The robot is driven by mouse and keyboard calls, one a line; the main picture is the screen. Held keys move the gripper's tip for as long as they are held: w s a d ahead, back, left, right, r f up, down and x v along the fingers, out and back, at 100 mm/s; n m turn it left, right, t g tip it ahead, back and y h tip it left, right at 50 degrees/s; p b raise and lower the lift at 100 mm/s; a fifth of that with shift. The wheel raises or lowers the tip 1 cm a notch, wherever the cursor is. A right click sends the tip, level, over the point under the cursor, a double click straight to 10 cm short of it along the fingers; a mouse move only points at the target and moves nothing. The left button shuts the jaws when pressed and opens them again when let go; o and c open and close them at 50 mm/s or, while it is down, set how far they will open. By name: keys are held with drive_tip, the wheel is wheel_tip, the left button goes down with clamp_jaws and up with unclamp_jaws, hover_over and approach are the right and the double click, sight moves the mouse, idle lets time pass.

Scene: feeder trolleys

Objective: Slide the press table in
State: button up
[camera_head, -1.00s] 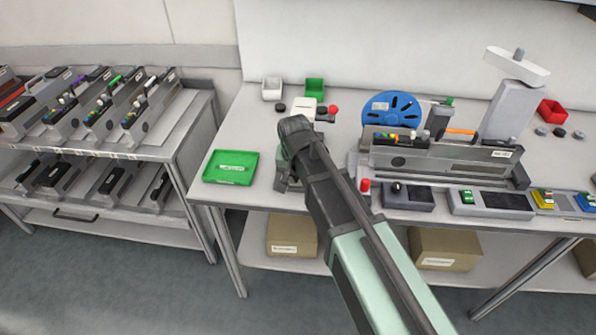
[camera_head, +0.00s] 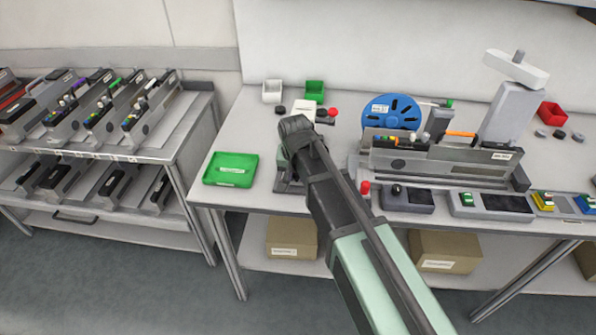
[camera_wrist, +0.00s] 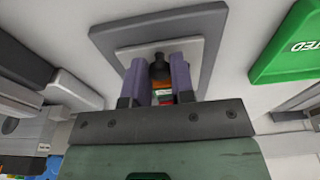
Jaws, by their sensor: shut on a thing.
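In the wrist view my gripper (camera_wrist: 158,62) has its two purple fingers closed around a small dark knob (camera_wrist: 159,72). The knob stands over a grey stepped plate (camera_wrist: 208,45), which looks like the press table. Small coloured parts show between the fingers, partly hidden. In the head view my arm covers the fingers and most of the press. A grey piece of its base (camera_head: 287,187) shows left of my wrist. A white block (camera_head: 306,108) and a red knob (camera_head: 333,112) show behind it.
A green tray (camera_head: 230,169) lies left of the press, near the table edge. A long grey feeder (camera_head: 440,163) and a blue reel (camera_head: 392,111) stand to the right. A red-topped post (camera_head: 365,188) is close to my arm. A feeder trolley (camera_head: 150,150) stands further left.

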drive_tip(key=shift+w+d, duration=0.2)
drive_tip(key=shift+w, duration=1.95)
drive_tip(key=shift+w+d, duration=0.15)
drive_tip(key=shift+w, duration=1.95)
drive_tip(key=shift+w+r, duration=0.1)
drive_tip(key=shift+w, duration=0.3)
